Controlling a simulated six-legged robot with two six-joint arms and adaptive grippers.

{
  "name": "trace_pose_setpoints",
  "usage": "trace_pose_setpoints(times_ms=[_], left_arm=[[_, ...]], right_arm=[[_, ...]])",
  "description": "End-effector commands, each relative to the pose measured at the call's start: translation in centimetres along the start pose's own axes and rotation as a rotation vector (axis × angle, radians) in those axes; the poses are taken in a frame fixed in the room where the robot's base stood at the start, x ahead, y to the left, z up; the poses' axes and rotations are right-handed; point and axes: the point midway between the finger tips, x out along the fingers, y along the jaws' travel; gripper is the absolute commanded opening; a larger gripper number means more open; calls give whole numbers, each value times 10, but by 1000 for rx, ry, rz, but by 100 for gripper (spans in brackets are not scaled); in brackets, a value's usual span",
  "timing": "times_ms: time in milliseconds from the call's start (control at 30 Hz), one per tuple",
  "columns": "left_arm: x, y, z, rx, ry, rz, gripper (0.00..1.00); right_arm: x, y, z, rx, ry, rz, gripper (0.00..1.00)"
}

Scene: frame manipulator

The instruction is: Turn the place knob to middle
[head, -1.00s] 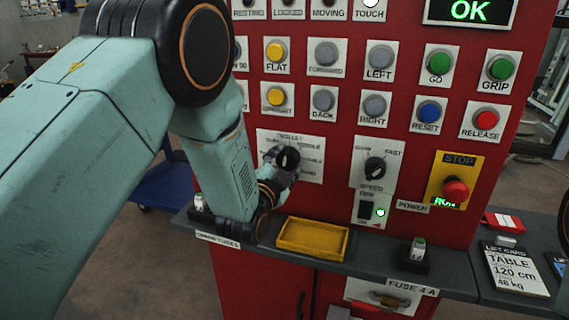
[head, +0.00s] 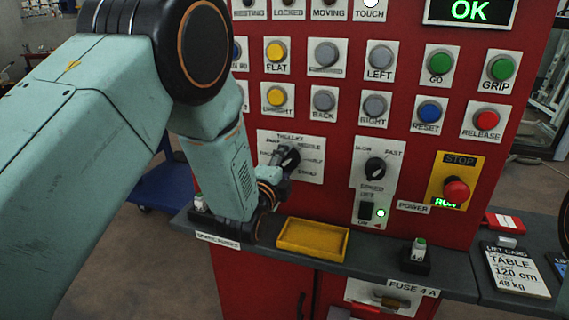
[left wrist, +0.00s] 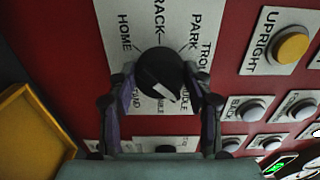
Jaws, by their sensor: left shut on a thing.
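The place knob (head: 291,158) is a round black knob on a white label plate on the red panel. In the left wrist view the knob (left wrist: 158,72) sits between my fingers, and its white pointer mark slants to the lower right, toward the partly hidden MIDDLE label. HOME, RACK and PARK show above it. My left gripper (head: 281,168) is shut on the knob, with one finger on each side in the left wrist view (left wrist: 162,78). The fingers hide part of the lower labels. My right gripper is not in view.
The black speed knob (head: 375,167) is to the right, with a power switch (head: 366,210) below it. A red stop button (head: 456,190) is farther right. A yellow tray (head: 313,239) lies on the grey shelf below. Several push buttons fill the panel above.

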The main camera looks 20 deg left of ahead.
Motion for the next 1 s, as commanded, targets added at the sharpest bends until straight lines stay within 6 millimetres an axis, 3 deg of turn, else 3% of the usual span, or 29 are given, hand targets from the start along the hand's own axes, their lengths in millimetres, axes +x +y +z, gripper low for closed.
trace_pose_setpoints(times_ms=[467,500,767,1000], left_arm=[[1,-3,2,10,-5,-7,19],[1,-3,2,10,-5,-7,52],[1,-2,1,11,-3,-4,74],[0,-1,0,12,-1,-2,74]], right_arm=[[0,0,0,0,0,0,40],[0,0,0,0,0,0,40],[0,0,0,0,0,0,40],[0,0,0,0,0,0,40]])
